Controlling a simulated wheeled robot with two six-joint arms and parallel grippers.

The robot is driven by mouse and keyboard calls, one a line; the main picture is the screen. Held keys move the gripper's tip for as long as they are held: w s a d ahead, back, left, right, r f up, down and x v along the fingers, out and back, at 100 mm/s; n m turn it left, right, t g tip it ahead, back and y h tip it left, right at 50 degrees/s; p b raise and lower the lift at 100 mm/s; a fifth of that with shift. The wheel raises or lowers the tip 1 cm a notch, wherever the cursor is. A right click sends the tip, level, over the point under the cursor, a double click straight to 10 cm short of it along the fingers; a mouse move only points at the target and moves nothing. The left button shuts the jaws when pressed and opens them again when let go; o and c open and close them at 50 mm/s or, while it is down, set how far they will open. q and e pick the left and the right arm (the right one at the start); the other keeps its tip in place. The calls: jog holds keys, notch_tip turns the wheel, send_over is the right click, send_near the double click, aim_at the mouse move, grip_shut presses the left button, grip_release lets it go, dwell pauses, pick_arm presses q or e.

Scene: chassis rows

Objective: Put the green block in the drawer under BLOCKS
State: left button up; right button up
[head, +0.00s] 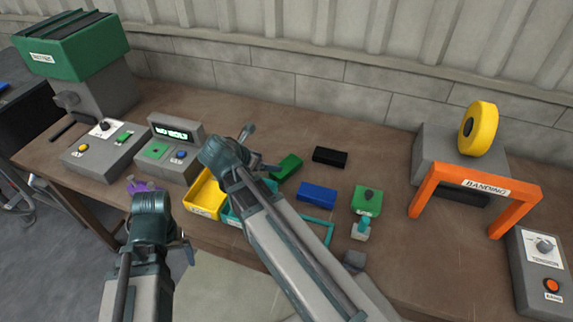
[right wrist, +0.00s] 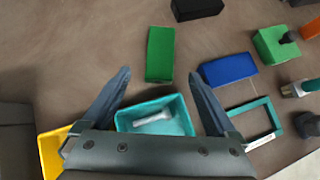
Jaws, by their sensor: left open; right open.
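The green block (head: 287,167) lies on the brown bench, and in the right wrist view it (right wrist: 160,53) is just past the fingertips. My right gripper (head: 258,150) is open above the bench, left of the block in the head view. In the right wrist view its fingers (right wrist: 158,78) stand apart with nothing between their tips. My left gripper (head: 165,215) is open at the bench's front left, its fingers partly hidden by its own wrist. No drawer and no BLOCKS label can be made out in either view.
A blue block (head: 317,193) and a black block (head: 330,156) lie near the green one. A yellow bin (head: 205,195) and a teal bin (right wrist: 155,117) holding a pale piece stand in front. An orange BANDING arch (head: 475,185) is at right; control boxes (head: 103,145) are at left.

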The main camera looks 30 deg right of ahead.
aim_at(286, 166)
jog(key=b+x, duration=0.9)
jog(key=x, duration=0.4)
jog(key=shift+s+f, duration=0.1)
jog(key=shift+f, duration=0.15)
jog(key=shift+r, duration=0.1)
jog(key=shift+c, duration=0.3)
jog(key=shift+d, duration=0.1)
grip_shut()
